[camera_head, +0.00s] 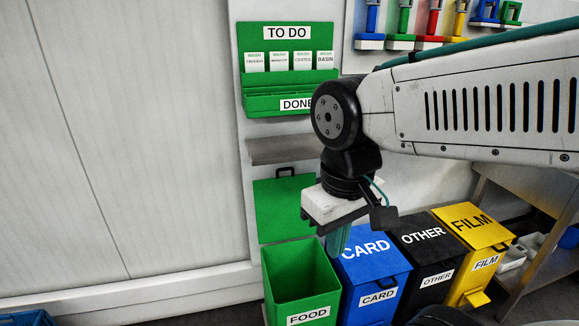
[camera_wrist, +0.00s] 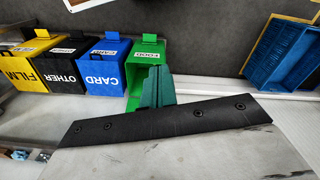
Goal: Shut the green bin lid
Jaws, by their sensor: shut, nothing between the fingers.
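The green bin (camera_head: 302,275) labelled FOOD stands at the left end of a row of bins, with its top open. Its green lid (camera_head: 284,208) stands upright behind the opening against the wall, with a dark handle on its top edge. My gripper (camera_head: 338,245) points down above the right rim of the green bin, near the blue bin, in front of and to the right of the lid. Its teal fingers are together and hold nothing. In the wrist view the fingers (camera_wrist: 155,82) cover part of the green bin (camera_wrist: 147,52).
The blue CARD bin (camera_head: 370,262), black OTHER bin (camera_head: 425,237) and yellow FILM bin (camera_head: 470,227) stand to the right, lids shut. A green TO DO board (camera_head: 288,70) hangs above. A blue crate (camera_wrist: 280,55) lies on the floor; floor in front is clear.

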